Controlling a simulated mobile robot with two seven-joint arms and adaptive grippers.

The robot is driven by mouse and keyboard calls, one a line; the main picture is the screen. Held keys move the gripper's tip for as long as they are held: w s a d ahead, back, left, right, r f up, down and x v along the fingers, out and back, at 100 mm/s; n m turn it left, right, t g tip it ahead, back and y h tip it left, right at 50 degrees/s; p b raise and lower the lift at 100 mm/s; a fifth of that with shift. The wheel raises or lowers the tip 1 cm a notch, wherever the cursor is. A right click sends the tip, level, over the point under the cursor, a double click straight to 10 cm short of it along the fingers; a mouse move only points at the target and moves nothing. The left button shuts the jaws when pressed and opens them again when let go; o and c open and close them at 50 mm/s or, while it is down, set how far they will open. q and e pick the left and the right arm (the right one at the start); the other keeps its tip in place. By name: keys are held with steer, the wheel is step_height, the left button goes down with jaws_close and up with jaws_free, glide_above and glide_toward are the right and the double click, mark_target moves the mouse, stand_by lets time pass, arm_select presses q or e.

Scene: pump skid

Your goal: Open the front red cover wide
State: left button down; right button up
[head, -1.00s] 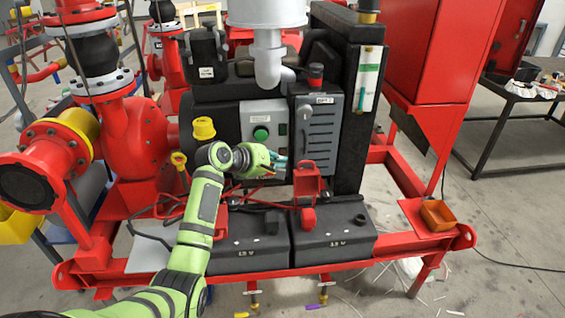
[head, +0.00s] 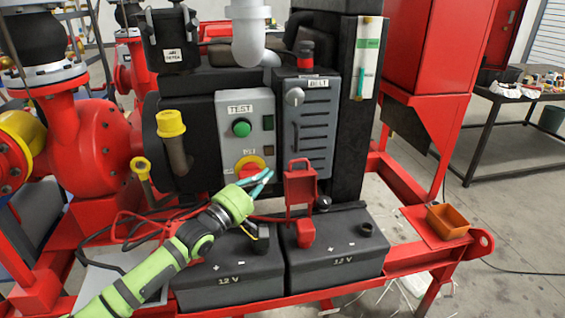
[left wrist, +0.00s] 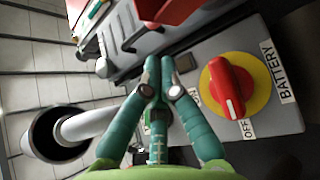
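A red cover (head: 300,186) with a loop on its upper edge stands upright behind the right black battery, in front of the grey panel marked BELT. A smaller red piece (head: 305,232) sits below it on the battery top. In the left wrist view the fingertips (left wrist: 160,62) point towards a red part at the top edge, probably the cover. My right gripper is out of view.
The battery switch (head: 250,168) is close beside my left fingers; it also shows in the left wrist view (left wrist: 232,90). Two black batteries (head: 330,258) stand below. Red cables (head: 130,220) lie at left. An orange bin (head: 448,221) sits on the right frame corner.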

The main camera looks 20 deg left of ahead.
mark_target(285, 174)
arm_select(q)
steer(key=x, duration=0.7)
steer(key=shift+w, duration=0.4)
steer(key=shift+s+d+m+t+h+b, duration=0.4)
steer(key=shift+s+d+m+b, duration=0.25)
steer(key=shift+s+m, duration=0.2)
steer(key=shift+s+d+r+m, duration=0.15)
steer(key=shift+s+r+m, duration=0.1)
steer(key=shift+s, duration=0.05)
steer(key=shift+f, duration=0.1)
